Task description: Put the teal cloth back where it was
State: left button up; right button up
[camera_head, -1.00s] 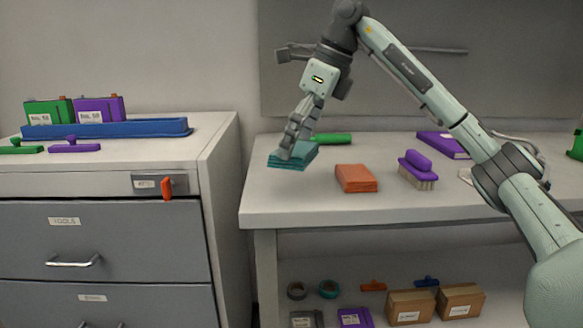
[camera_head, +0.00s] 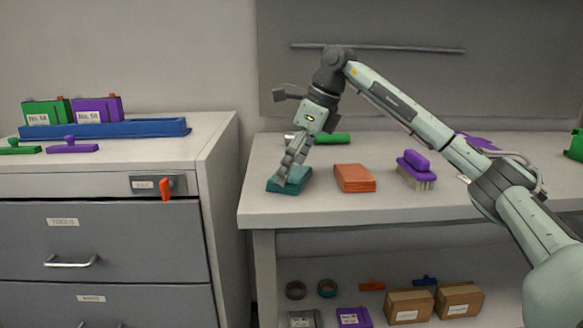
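The teal cloth (camera_head: 291,181) is a folded flat block at the left end of the bench top, to the left of the folded orange cloth (camera_head: 354,178). It looks to be resting on the bench. My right gripper (camera_head: 284,176) comes down onto it from above, with its fingers at the cloth's left part. The fingers look closed about the cloth, though their far side is hidden. My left gripper is not in view.
A purple brush (camera_head: 416,170) stands right of the orange cloth. A green cylinder (camera_head: 326,138) lies behind the gripper. The bench's front strip is clear.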

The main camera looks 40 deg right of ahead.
jog(key=o, duration=0.8)
jog(key=shift+f, duration=0.1)
jog(key=shift+c, duration=0.2)
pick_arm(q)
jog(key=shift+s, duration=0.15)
pick_arm(e)
jog(key=shift+r, duration=0.25)
pick_arm(q)
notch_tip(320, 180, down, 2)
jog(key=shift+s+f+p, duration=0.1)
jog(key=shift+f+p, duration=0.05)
jog(key=shift+p, duration=0.3)
pick_arm(e)
jog(key=v, duration=1.1)
jog(key=shift+r, duration=0.4)
jog(key=shift+s, duration=0.1)
